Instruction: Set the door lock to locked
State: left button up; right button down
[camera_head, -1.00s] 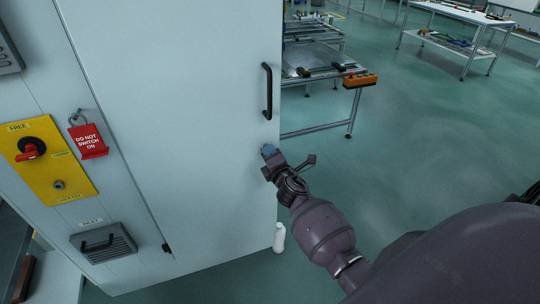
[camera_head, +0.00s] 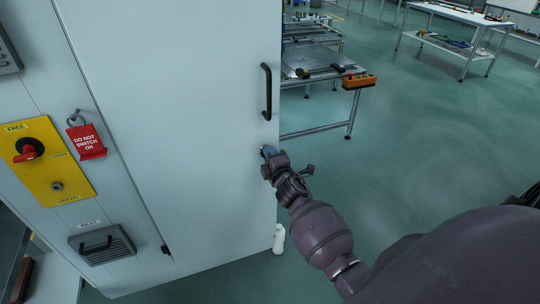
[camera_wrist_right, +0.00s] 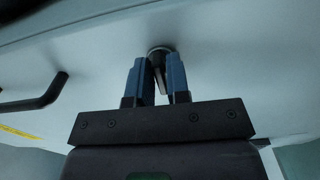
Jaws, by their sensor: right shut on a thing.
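The grey cabinet door (camera_head: 190,110) fills the middle of the head view. My right gripper (camera_head: 266,152) is at the door's right edge, below the black handle. In the right wrist view, its blue fingers (camera_wrist_right: 158,70) are shut on the door lock (camera_wrist_right: 160,50), a small dark round part on the door face. Most of the lock is hidden between the fingers, and in the head view the gripper covers it, so its setting cannot be read. My left gripper is not in view.
The black door handle (camera_head: 267,92) is above the gripper. A white bottle (camera_head: 279,239) stands on the floor by the door. A workbench (camera_head: 325,72) stands behind.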

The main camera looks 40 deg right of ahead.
jog(key=c, duration=1.2)
grip_release()
jog(key=v, duration=1)
jog(key=shift+s+a, duration=0.2)
jog(key=shift+s, duration=0.15)
